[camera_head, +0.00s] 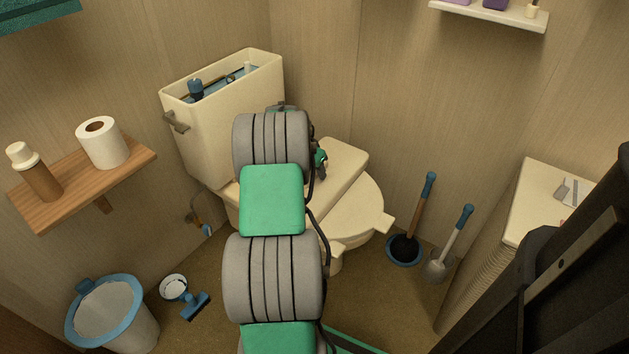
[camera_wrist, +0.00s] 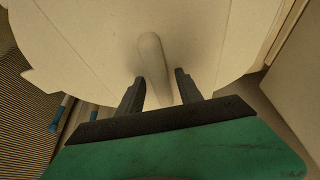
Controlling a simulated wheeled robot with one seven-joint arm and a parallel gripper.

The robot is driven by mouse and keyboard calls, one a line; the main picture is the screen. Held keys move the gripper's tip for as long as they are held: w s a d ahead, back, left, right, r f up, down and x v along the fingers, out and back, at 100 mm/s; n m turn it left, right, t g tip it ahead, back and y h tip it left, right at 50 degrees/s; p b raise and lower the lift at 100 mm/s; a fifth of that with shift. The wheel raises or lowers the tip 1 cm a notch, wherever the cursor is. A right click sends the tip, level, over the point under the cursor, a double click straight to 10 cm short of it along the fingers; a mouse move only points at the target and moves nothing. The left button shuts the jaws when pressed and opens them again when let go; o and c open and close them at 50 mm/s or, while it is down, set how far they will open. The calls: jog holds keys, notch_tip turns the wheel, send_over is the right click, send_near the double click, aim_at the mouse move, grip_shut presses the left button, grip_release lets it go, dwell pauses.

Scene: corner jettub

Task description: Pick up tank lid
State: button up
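The toilet tank (camera_head: 222,120) stands uncovered at the back, its inner parts showing. A cream slab, which looks like the tank lid (camera_head: 345,158), lies across the back of the toilet seat, partly hidden by my arm. In the wrist view my gripper (camera_wrist: 160,85) is open, its two dark fingers apart over a cream surface (camera_wrist: 90,45). A rounded cream bar (camera_wrist: 151,62) shows between and beyond the fingers, with gaps on both sides. I cannot tell whether the bar belongs to the lid or the toilet. In the head view the fingers are mostly hidden by my arm.
A plunger (camera_head: 420,205) and a blue-handled brush (camera_head: 452,240) stand right of the toilet. A cream cabinet (camera_head: 530,190) is farther right. A wooden shelf (camera_head: 130,167) with a paper roll is at left, above a bin (camera_head: 110,310).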

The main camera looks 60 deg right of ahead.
grip_shut()
jog(key=shift+r, duration=0.1)
dwell(1.0)
